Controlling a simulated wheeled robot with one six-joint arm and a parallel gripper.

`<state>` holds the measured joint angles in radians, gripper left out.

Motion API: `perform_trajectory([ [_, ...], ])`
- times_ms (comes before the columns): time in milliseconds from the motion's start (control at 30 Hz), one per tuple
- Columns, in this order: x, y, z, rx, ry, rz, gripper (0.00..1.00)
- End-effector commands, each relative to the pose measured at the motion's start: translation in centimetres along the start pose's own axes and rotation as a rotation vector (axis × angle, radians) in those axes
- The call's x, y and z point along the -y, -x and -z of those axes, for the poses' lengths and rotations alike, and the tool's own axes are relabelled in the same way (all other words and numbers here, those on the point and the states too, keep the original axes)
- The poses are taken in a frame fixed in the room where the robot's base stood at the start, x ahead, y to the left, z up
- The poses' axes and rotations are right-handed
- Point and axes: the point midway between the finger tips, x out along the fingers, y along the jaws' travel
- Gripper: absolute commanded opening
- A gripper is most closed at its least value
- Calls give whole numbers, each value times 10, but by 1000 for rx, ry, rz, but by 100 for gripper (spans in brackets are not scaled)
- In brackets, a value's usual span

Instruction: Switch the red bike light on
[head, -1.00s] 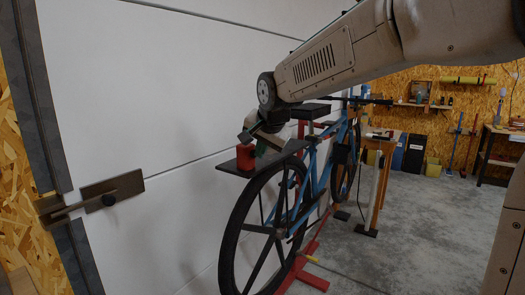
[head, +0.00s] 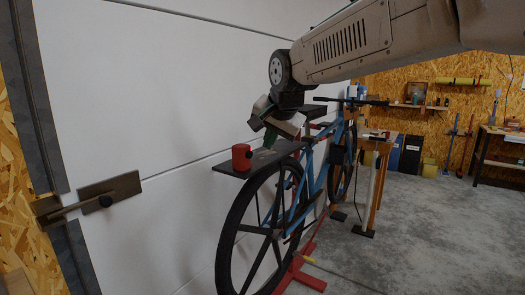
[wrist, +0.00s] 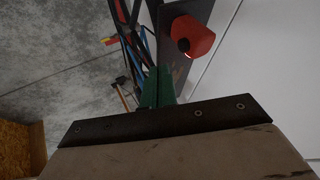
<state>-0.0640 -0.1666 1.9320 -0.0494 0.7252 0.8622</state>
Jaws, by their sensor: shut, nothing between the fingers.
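The red bike light (head: 241,158) is a small red cylinder standing on the dark rack plate (head: 228,168) above the bike's near wheel. A round black knob or button (head: 249,154) shows on its side, and also in the wrist view (wrist: 184,45). I cannot tell from its surface whether it is lit. My gripper (head: 269,139) is just right of the light and a little above the plate, apart from it. Its green fingers are together and empty; in the wrist view (wrist: 160,88) they point toward the plate, with the light (wrist: 196,36) to their upper right.
The blue bike (head: 312,180) stands along the white wall (head: 140,90), held by a red stand (head: 298,275). A metal latch plate (head: 110,192) is on the wall at left. A wooden bench (head: 378,150) is behind; the concrete floor (head: 430,230) at right is clear.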

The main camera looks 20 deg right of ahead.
Motion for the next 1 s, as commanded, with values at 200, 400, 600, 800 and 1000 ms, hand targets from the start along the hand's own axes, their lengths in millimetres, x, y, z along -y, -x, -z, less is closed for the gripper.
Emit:
perform_trajectory([
  [200, 0, 37, 0, -1, 0, 1, 0],
  [400, 0, 47, 0, 0, 0, 0, 0],
  [600, 0, 48, 0, 0, 0, -1, 0],
  [800, 0, 47, 0, 0, 0, -1, 0],
  [1000, -1, 47, -1, 4, 32, -5, 0],
])
